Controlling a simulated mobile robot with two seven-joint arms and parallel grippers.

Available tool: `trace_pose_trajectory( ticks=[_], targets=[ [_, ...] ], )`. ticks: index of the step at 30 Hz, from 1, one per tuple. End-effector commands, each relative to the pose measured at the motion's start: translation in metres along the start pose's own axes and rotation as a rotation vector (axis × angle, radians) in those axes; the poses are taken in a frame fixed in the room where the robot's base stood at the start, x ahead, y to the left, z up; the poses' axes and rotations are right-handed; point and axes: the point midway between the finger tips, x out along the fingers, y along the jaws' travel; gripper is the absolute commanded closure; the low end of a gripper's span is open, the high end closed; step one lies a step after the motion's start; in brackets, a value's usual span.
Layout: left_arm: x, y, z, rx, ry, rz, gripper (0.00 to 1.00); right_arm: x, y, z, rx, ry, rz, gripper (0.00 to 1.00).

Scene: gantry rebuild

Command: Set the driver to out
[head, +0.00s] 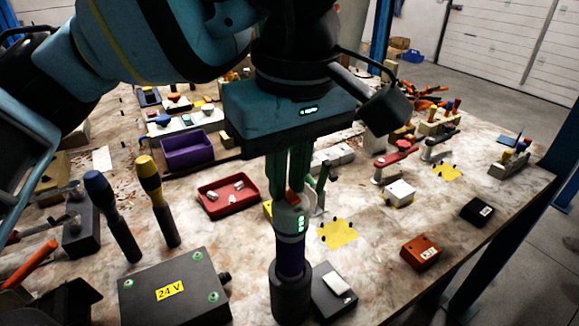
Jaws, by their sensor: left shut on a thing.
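My left gripper (291,188) comes down in the middle of the head view, its green fingers shut on the top of the driver. The driver (291,255) stands upright, with a pale collar bearing small green lights, an orange part at its top and a purple band lower down. Its lower end is in a dark round holder (291,300) at the table's front. The fingers hide part of the driver's top, and I cannot tell its setting. My right gripper is not in view.
A black 24 V box (172,283) lies left of the driver, with a blue-handled tool (98,187) and a yellow-handled tool (150,175) upright behind it. A dark block with a white top (336,285) stands close right. A red tray (228,190) lies behind.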

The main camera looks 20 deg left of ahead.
Motion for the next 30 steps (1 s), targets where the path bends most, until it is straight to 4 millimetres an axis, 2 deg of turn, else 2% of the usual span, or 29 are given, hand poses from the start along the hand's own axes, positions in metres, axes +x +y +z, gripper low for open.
trace_pose_trajectory(
  ticks=[9, 20, 21, 25, 30],
  targets=[
    [0.0018, 0.0, -0.0051, 0.0, -0.176, 0.001, 1.0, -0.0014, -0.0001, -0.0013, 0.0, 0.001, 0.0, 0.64],
    [0.0018, 0.0001, -0.0053, 0.001, -0.188, 0.001, 1.0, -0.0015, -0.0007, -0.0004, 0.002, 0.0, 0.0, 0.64],
    [0.0018, 0.0001, -0.0052, 0.001, -0.188, 0.001, 0.84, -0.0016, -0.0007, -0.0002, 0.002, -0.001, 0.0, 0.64],
    [0.0019, 0.0, -0.0053, 0.001, -0.187, 0.001, 0.67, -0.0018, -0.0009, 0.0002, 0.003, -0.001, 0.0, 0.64],
    [0.002, 0.0, -0.0054, 0.001, -0.186, 0.001, 0.65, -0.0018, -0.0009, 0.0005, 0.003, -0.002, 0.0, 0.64]
  ],
)
